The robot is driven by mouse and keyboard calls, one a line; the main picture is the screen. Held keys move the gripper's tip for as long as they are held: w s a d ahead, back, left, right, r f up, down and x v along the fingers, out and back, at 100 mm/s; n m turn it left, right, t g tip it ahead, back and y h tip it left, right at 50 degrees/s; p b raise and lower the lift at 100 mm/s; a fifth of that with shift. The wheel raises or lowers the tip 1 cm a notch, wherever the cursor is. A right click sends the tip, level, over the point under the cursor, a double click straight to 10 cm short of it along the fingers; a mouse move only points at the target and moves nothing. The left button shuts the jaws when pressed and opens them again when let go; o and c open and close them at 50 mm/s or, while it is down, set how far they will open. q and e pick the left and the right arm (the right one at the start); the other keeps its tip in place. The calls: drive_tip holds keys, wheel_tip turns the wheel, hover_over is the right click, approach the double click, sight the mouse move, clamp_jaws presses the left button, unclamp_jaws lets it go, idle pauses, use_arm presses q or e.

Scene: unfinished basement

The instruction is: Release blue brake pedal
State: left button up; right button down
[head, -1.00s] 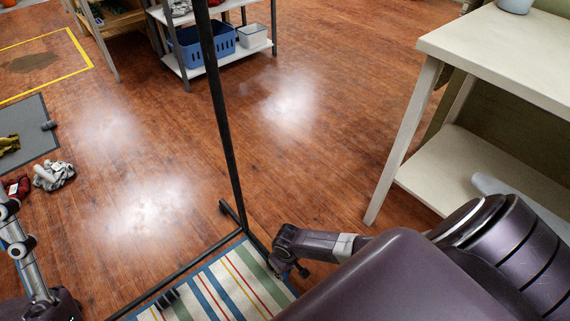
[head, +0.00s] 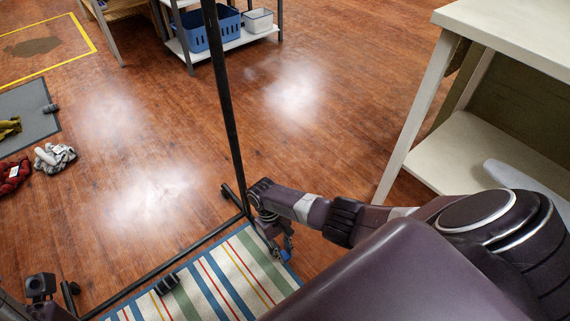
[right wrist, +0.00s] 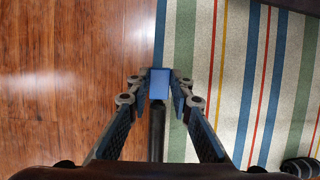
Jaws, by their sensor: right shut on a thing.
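The blue brake pedal (right wrist: 159,84) shows in the right wrist view as a small blue block at the end of a dark bar. My right gripper (right wrist: 160,78) has its fingertips on both sides of it and is shut on it. In the head view my right gripper (head: 284,246) reaches down to the foot of a black rack (head: 228,110), at the edge of the striped rug. A bit of blue shows there, but the arm hides most of the pedal.
A white table (head: 500,30) with a lower shelf stands at the right. A shelf with a blue basket (head: 205,28) is at the back. Clothes (head: 54,157) lie at the left. The middle floor is clear.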

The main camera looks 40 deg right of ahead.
drive_tip(key=shift+a, duration=0.1)
drive_tip(key=shift+g, duration=0.3)
drive_tip(key=c, duration=1.7)
unclamp_jaws()
drive_tip(key=shift+w, duration=0.1)
drive_tip(key=v, duration=1.2)
